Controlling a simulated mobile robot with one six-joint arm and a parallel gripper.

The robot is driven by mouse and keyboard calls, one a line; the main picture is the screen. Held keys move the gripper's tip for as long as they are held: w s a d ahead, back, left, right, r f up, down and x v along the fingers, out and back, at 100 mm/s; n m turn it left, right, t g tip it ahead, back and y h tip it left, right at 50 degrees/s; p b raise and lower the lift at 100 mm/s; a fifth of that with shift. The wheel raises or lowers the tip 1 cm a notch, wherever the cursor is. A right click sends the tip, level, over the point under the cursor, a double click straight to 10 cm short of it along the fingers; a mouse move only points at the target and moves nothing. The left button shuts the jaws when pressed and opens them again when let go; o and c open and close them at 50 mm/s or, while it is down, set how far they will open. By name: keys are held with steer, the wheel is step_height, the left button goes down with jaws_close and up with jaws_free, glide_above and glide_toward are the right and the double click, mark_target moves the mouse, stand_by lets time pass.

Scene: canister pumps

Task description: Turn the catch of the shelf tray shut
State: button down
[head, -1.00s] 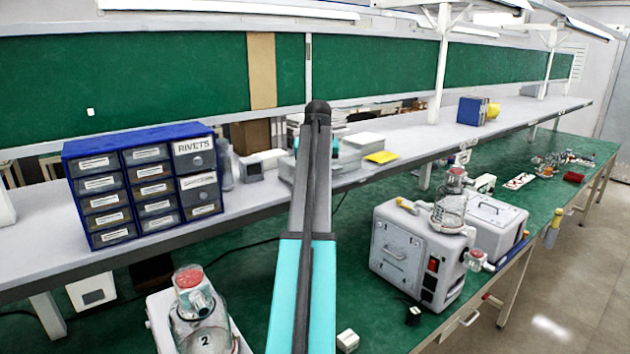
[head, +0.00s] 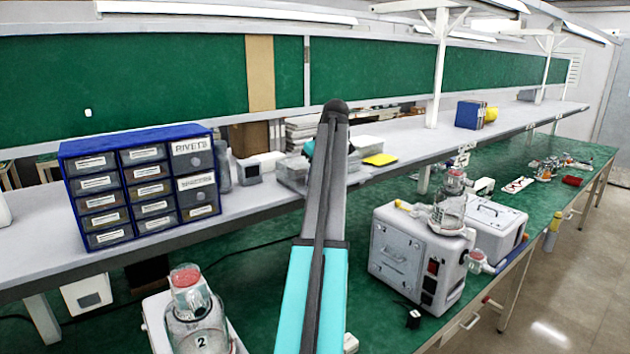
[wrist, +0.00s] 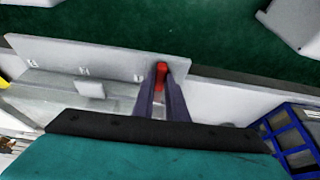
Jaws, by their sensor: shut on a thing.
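In the wrist view my gripper (wrist: 162,88) has its two dark fingers close together on a small red catch (wrist: 161,69). The catch stands at the right end of a pale grey upright panel (wrist: 100,57), which looks like the shelf tray's wall. The fingers hide the lower part of the catch, so I cannot tell its exact angle. In the head view a grey tray (head: 291,172) shows on the shelf, partly behind my arm. My fingers and the catch are hidden there.
A blue drawer cabinet (head: 140,190) stands on the shelf (head: 240,205) to the left. A yellow item (head: 380,160) lies right of my arm. Below, on the green bench, stand a pump with a jar (head: 197,320) and a grey pump unit (head: 405,250).

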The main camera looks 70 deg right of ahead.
steer(key=shift+s+f, duration=0.15)
steer(key=shift+s, duration=0.1)
steer(key=c, duration=2)
jaws_free()
steer(key=shift+c, duration=0.2)
steer(key=shift+s, duration=0.1)
steer(key=shift+w, duration=0.2)
steer(key=shift+r, duration=0.25)
steer(key=b+v, duration=0.4)
steer(key=v, duration=0.9)
steer(key=shift+r, duration=0.3)
steer(key=shift+s+a, duration=0.15)
steer(key=shift+s, duration=0.1)
